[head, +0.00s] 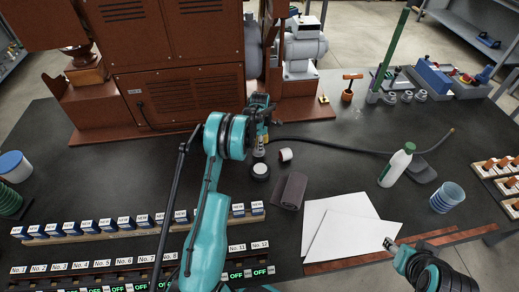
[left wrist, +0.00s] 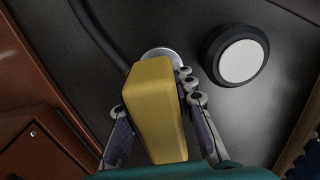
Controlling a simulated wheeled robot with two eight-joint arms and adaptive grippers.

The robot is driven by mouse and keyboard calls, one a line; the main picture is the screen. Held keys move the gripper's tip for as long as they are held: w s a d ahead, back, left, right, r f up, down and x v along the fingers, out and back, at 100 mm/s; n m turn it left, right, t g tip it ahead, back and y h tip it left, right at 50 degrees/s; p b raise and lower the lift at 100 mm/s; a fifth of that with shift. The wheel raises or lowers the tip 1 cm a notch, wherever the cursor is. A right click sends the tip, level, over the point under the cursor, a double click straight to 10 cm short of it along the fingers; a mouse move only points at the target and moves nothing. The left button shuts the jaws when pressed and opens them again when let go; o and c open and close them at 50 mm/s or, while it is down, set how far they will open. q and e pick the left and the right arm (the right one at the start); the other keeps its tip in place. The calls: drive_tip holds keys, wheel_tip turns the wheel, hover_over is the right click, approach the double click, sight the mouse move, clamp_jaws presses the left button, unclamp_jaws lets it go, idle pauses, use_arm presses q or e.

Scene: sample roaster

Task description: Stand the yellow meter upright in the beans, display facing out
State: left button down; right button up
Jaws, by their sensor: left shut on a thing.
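In the left wrist view my left gripper (left wrist: 160,125) is shut on the yellow meter (left wrist: 155,100), whose plain yellow back or side faces the camera. No display shows. In the head view my left gripper (head: 262,122) is over the table near the roaster's front, and the meter is mostly hidden by it. A silver round thing (left wrist: 160,53) shows just beyond the meter's far end; whether they touch I cannot tell. I cannot make out any beans. My right gripper (head: 390,245) is over the white papers' right edge, too small to judge.
The brown roaster (head: 180,95) stands behind.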

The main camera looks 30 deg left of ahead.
use_arm(q)
drive_tip(key=shift+f, duration=1)
drive_tip(key=shift+f+b, duration=0.25)
drive_tip(key=shift+b, duration=0.2)
drive_tip(key=c, duration=1.3)
unclamp_jaws()
drive_tip(key=shift+o, duration=0.2)
drive_tip(key=shift+r, duration=0.1)
